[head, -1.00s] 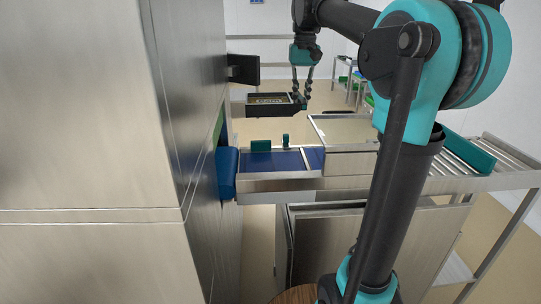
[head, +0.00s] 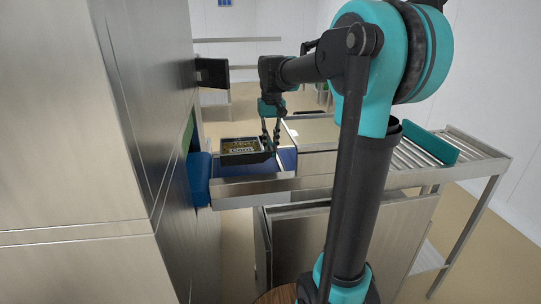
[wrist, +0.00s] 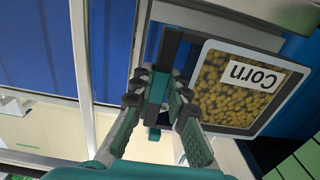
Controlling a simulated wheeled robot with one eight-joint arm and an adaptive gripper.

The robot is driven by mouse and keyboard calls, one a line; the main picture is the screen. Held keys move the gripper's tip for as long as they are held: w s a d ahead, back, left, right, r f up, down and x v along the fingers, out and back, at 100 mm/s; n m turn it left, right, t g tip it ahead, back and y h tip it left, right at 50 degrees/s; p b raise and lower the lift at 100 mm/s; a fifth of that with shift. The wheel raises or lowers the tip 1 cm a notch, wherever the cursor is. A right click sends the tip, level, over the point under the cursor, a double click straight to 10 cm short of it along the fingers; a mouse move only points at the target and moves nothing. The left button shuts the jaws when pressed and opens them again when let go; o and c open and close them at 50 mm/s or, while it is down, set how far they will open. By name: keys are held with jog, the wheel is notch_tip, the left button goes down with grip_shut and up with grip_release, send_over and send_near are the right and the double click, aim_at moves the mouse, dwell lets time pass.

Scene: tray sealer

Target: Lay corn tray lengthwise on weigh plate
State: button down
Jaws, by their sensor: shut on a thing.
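The corn tray (head: 244,147), dark with a clear lid and a "Corn" label, is in the middle of the head view, above or on the blue belt (head: 289,159). It looks roughly level; contact with the belt cannot be told. My gripper (head: 271,147) is shut on the tray's right edge. In the wrist view, the fingers (wrist: 160,92) pinch the dark edge beside the corn tray (wrist: 240,88). The blue belt (wrist: 35,45) fills the upper left there. A pale flat plate (head: 312,131) lies right of the belt; I cannot tell surely if it is the weigh plate.
A tall steel cabinet (head: 60,120) stands at left, with a blue block (head: 199,179) at the belt's left end. A roller conveyor (head: 465,150) with a teal guide (head: 431,147) runs off to the right. A steel rail (head: 250,187) edges the belt's front.

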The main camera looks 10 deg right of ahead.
jog(key=shift+f, duration=2.3)
jog(key=shift+f, duration=0.15)
jog(key=c, duration=1.5)
grip_release()
notch_tip(320, 180, up, 12)
jog(key=shift+d+r, duration=0.1)
jog(key=shift+r, duration=0.05)
